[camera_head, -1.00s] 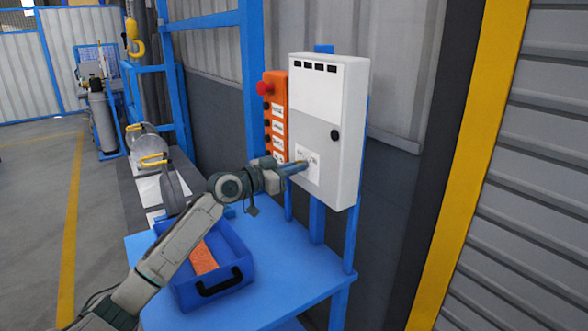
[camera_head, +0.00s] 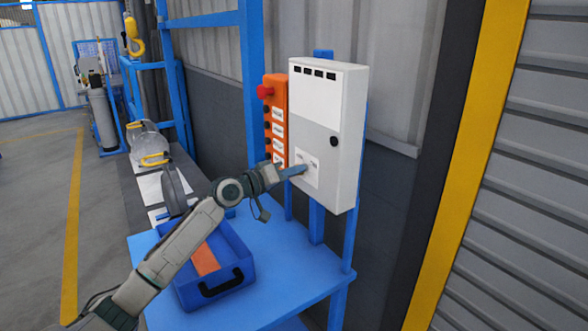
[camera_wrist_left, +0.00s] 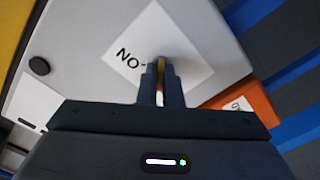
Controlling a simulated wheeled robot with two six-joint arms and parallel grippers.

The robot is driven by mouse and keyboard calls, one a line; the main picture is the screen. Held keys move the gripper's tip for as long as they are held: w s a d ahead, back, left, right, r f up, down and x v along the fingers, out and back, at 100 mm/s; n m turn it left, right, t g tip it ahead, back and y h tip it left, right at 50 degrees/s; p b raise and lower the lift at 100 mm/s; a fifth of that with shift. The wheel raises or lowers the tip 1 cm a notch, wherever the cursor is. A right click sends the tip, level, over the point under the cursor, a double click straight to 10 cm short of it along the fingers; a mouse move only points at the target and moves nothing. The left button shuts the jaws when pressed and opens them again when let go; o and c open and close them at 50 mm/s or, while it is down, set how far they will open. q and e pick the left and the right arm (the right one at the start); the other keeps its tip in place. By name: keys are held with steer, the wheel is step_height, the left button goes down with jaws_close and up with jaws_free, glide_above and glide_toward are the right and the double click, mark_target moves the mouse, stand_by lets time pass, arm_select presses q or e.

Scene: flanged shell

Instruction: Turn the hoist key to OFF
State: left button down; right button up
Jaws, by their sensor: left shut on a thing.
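The hoist key (camera_wrist_left: 161,66) shows as a small brass-coloured piece between my left fingertips in the left wrist view. It sits on a white label (camera_wrist_left: 190,50) on the door of the white control cabinet (camera_head: 340,110); the label reads "NO" as far as I can see, and the rest is hidden by the fingers. My left gripper (camera_wrist_left: 162,85) is shut on the key. In the head view the left gripper (camera_head: 296,171) reaches the label low on the cabinet door, and the key is hidden there. My right gripper is not in view.
An orange button box (camera_head: 275,120) with a red knob stands left of the cabinet. A blue bin (camera_head: 245,262) holding an orange piece sits on the blue table (camera_head: 300,275) below my arm. A black door knob (camera_head: 334,141) sits above the label.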

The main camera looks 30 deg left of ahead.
arm_select(q)
steer(key=shift+n, duration=0.4)
steer(key=c, duration=1.6)
jaws_free()
steer(key=shift+s, duration=0.15)
